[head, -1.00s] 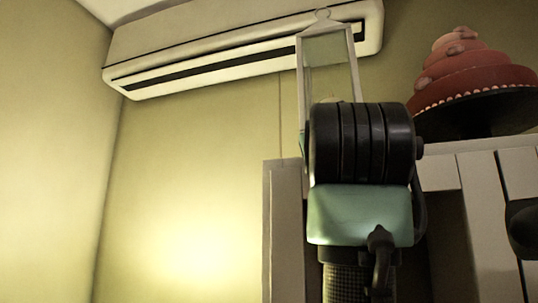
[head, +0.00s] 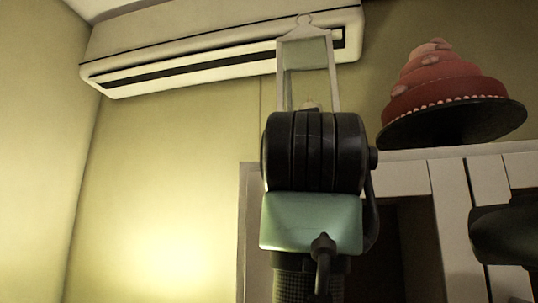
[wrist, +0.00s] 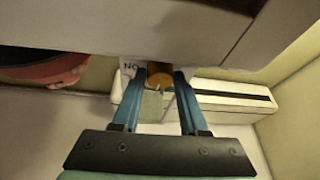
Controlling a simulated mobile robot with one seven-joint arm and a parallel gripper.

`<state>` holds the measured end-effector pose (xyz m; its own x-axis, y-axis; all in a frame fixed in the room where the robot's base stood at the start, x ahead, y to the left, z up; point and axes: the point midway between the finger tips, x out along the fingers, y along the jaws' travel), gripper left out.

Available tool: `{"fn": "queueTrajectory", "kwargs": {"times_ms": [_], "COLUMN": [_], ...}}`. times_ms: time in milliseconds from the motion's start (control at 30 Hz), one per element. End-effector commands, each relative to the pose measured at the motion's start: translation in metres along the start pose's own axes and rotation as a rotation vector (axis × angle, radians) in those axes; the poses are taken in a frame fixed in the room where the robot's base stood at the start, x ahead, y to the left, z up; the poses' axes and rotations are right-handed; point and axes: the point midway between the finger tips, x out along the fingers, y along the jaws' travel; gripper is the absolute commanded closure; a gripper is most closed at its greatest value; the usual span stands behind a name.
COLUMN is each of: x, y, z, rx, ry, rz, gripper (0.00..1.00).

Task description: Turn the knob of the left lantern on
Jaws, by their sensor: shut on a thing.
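One white-framed lantern (head: 304,34) with a ring on top stands on the cabinet in the head view. My own arm hides its lower part. In the wrist view, a round orange-brown knob (wrist: 159,77) sits between the two blue fingers of my gripper (wrist: 157,82), which is shut on it. Lettering that reads "NO" in this turned view shows beside the knob. The lantern's glass (wrist: 152,106) shows between the fingers. My gripper is hidden behind my arm in the head view.
A red tiered cake (head: 450,85) sits on a dark turntable (head: 490,119) to the right; the cake also shows in the wrist view (wrist: 45,70). The white slatted cabinet (head: 413,178) is below. An air conditioner (head: 215,62) hangs on the wall behind. The left side is open.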

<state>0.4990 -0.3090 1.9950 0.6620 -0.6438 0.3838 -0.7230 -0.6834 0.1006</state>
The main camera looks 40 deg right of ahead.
Motion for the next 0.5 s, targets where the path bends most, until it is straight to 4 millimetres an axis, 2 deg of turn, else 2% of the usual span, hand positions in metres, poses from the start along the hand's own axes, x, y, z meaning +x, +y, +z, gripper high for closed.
{"fn": "queueTrajectory", "kwargs": {"times_ms": [500], "x": [0.0001], "y": [-0.0044], "z": [-0.0020], "rx": [0.304], "ry": [0.020], "rz": [0.125], "gripper": [1.00]}}
